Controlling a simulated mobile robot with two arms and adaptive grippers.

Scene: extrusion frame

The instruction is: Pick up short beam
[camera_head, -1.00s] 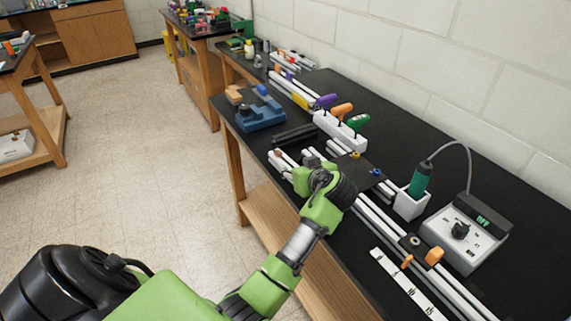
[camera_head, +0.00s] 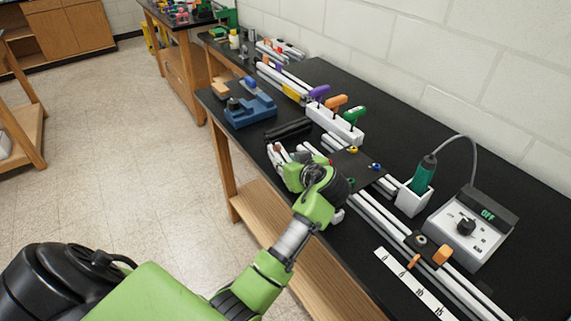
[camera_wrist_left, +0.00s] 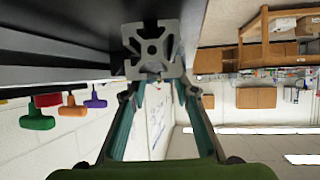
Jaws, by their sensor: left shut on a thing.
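My left gripper (camera_head: 287,165) reaches over the black workbench near its front edge. In the left wrist view, its two fingers (camera_wrist_left: 163,88) close on a short beam (camera_wrist_left: 152,48), a grey aluminium profile seen end-on with a cross-shaped section. The arm and wrist hide most of the held beam in the head view, and I cannot tell whether it touches the bench. Other light profile pieces (camera_head: 273,156) show beside the gripper. My right gripper is not in view.
A white holder (camera_head: 322,124) with purple, orange and green handled tools stands behind the gripper. A blue vise-like fixture (camera_head: 250,112) is to the left. A green tool in a white stand (camera_head: 412,201) and a control box (camera_head: 471,228) are to the right. Long rails (camera_head: 385,222) lie along the bench.

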